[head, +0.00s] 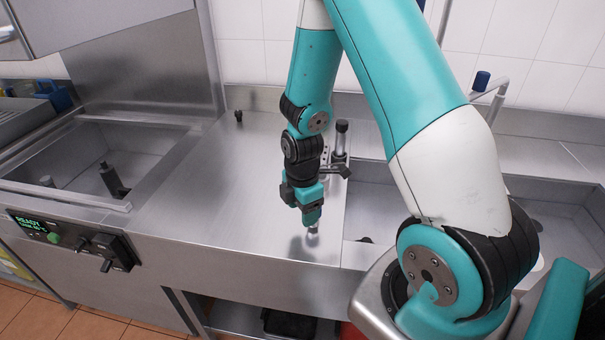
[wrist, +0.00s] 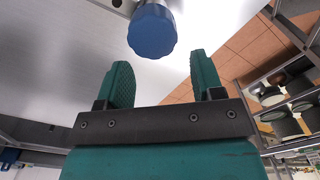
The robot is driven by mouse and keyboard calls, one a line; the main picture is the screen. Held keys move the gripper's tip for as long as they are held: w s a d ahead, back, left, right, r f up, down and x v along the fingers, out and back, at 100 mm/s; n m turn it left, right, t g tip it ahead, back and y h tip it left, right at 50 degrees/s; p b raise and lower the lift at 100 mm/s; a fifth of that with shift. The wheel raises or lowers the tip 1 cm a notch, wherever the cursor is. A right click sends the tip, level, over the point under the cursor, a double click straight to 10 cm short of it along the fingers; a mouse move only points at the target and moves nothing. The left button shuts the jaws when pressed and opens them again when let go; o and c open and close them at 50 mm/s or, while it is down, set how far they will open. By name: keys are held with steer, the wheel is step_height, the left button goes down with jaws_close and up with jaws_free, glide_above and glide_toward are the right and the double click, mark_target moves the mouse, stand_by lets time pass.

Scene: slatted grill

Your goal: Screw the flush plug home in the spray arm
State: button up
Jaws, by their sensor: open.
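My gripper (head: 311,222) points down over the steel counter in the head view, near its front edge. In the wrist view my gripper (wrist: 160,66) has its two teal fingers apart, with nothing between them. A blue ribbed round cap (wrist: 152,32) on a grey stem lies just beyond the fingertips; it looks like the flush plug, though I cannot be sure. In the head view a small pale metal piece (head: 313,233) shows right under the fingertips, mostly hidden by them. I cannot make out the spray arm with certainty.
A sunken basin (head: 66,150) with a dark upright part (head: 111,178) is at left. Another sink (head: 378,205) lies to the right, partly behind my arm. A metal post with a black top (head: 341,140) stands behind my gripper. The counter's left part is clear.

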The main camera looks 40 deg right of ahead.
step_height(320, 180, up, 15)
steer(key=shift+b, duration=0.45)
steer(key=shift+f, duration=0.1)
steer(key=s+a+r+m+y, duration=0.2)
steer(key=s+a+r+m, duration=0.2)
steer(key=s+a, duration=0.3)
steer(key=s+a+r+m+y, duration=0.2)
steer(key=s+a+r+m, duration=0.2)
steer(key=s+a, duration=0.4)
steer(key=a, duration=0.6)
steer(key=shift+s+r+m, duration=0.2)
steer(key=shift+r+m, duration=0.05)
steer(key=shift+m, duration=0.05)
